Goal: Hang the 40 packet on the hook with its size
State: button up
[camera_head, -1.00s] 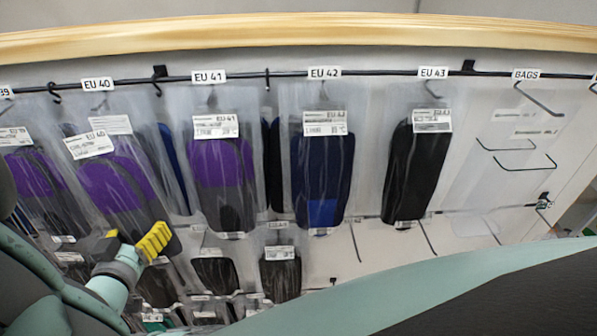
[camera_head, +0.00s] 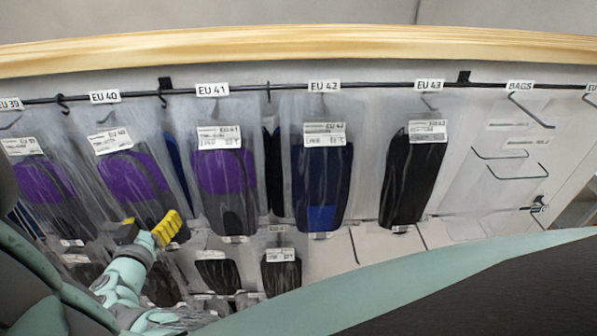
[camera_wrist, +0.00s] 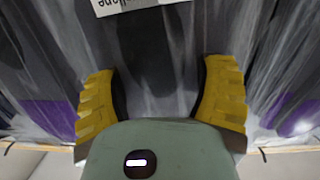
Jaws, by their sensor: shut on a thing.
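The 40 packet (camera_head: 136,178) is a clear bag with a purple and dark insole and a white EU 40 label (camera_head: 114,141). It is upright below the EU 40 sign (camera_head: 105,97) on the rail. My gripper (camera_head: 150,224), with yellow fingers, is shut on its lower part. In the wrist view, the yellow fingers (camera_wrist: 158,92) stand either side of dark wrapped material, with a white label (camera_wrist: 130,4) at the top edge. The packet's top overlaps the hook area under the sign; I cannot tell whether its hole is on the hook.
Neighbouring packets hang close by: EU 39 (camera_head: 40,180) at left, EU 41 (camera_head: 224,178) at right, then EU 42 (camera_head: 322,185) and EU 43 (camera_head: 411,180). Lower packets (camera_head: 281,272) hang below. The black rail (camera_head: 380,88) runs across. Bare hooks (camera_head: 511,165) stand at right.

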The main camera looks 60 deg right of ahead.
jog(key=shift+w+d, duration=0.1)
jog(key=shift+d, duration=0.2)
jog(key=shift+w+d+f+b, duration=0.25)
jog(key=shift+d+f+b, duration=0.15)
jog(key=shift+b, duration=0.45)
jog(key=shift+w+f+b, duration=0.1)
jog(key=shift+b, duration=0.25)
jog(key=shift+d+b, duration=0.15)
jog(key=shift+b, duration=0.15)
jog(key=shift+f+b, duration=0.1)
jog(key=shift+b, duration=0.5)
jog(key=o, duration=1.1)
jog(key=shift+o, duration=0.2)
